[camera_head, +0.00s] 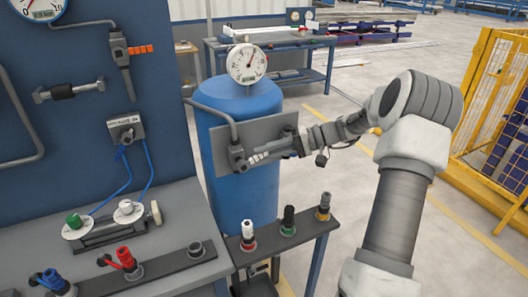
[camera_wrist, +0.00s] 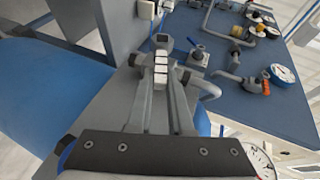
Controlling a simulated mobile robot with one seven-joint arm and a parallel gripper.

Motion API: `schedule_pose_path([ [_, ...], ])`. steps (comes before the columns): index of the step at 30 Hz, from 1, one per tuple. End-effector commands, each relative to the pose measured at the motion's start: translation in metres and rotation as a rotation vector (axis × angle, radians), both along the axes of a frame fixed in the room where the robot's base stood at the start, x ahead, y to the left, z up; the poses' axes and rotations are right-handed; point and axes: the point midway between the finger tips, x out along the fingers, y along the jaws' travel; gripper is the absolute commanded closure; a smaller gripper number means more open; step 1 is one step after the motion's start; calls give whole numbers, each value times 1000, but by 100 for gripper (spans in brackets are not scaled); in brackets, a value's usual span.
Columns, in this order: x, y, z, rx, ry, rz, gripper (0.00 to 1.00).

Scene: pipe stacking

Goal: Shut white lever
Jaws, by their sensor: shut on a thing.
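The white lever (camera_wrist: 161,68) shows in the wrist view as a ribbed white piece between my two fingers. It runs from a grey valve body (camera_head: 237,158) on a grey plate in front of the blue tank (camera_head: 215,117). My gripper (camera_head: 262,153) reaches in from the right and is shut on the lever. It also shows in the wrist view (camera_wrist: 160,82), with one finger along each side of the lever. In the head view my fingers partly hide the lever.
A round gauge (camera_head: 247,64) tops the tank. A bench with white, green and orange fittings (camera_head: 288,222) stands in front. A blue panel and worktop with valves (camera_head: 126,133) are at left. A yellow cage (camera_head: 495,110) is at right, with open floor between.

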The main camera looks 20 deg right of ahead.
Motion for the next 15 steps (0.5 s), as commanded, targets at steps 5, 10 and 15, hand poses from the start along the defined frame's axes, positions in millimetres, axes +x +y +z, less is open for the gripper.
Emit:
schedule_pose_path([
  [5, 0, -1, -6, 64, 1, 1, 100],
  [10, 0, -2, -7, 95, 1, 1, 100],
  [15, 0, -2, -7, 101, 0, 1, 100],
])
